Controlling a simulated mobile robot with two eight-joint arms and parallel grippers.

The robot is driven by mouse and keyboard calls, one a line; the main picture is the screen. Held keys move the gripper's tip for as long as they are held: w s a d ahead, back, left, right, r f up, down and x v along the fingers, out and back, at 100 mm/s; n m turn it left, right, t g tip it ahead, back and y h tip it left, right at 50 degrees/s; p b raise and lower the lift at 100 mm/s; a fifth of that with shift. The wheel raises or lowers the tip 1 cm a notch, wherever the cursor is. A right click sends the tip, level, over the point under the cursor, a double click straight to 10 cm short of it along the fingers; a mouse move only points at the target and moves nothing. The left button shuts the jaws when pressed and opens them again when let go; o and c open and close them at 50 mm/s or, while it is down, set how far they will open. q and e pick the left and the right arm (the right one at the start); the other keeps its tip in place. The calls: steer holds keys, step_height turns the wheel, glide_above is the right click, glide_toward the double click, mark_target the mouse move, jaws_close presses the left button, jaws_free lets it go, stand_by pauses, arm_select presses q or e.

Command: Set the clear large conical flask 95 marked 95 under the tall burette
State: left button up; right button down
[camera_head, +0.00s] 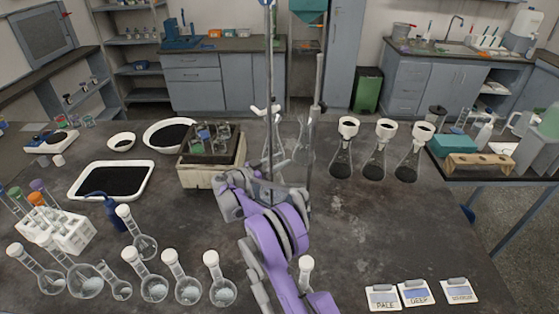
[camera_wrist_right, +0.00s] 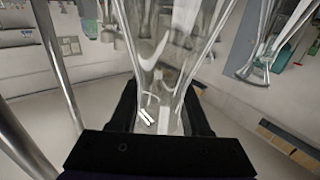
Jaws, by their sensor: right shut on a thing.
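My right gripper (camera_wrist_right: 158,112) is shut on a clear conical flask (camera_wrist_right: 165,65), whose glass fills the space between the dark fingers. A small white marking shows on it, but I cannot read a number. In the head view, my purple right arm reaches to the foot of the tall rods, and its wrist hides the fingertips. Two clear glass shapes stand close together there, a left one (camera_head: 275,143) and a right one (camera_head: 303,148); I cannot tell which is held. The tall burette (camera_head: 270,75) rises at the left one. My left gripper is not in view.
Three dark-filled flasks (camera_head: 376,158) stand to the right. A crate (camera_head: 205,174) with glassware is close to the left. Several round flasks (camera_head: 185,290) line the front left. Three labelled cards (camera_head: 415,293) lie front right. The right middle of the table is clear.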

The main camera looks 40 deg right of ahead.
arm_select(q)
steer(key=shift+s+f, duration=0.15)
arm_select(e)
steer(key=shift+s+a, duration=0.1)
steer(key=shift+s, duration=0.05)
steer(key=shift+f, duration=0.2)
steer(key=shift+c, duration=1.8)
jaws_free()
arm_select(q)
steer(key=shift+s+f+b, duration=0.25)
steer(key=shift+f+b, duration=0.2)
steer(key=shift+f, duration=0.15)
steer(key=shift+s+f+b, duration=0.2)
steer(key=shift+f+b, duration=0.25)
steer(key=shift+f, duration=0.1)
arm_select(e)
steer(key=a, duration=1)
steer(key=shift+s+a+r, duration=0.15)
steer(key=shift+a+r, duration=0.05)
steer(key=shift+a, duration=0.2)
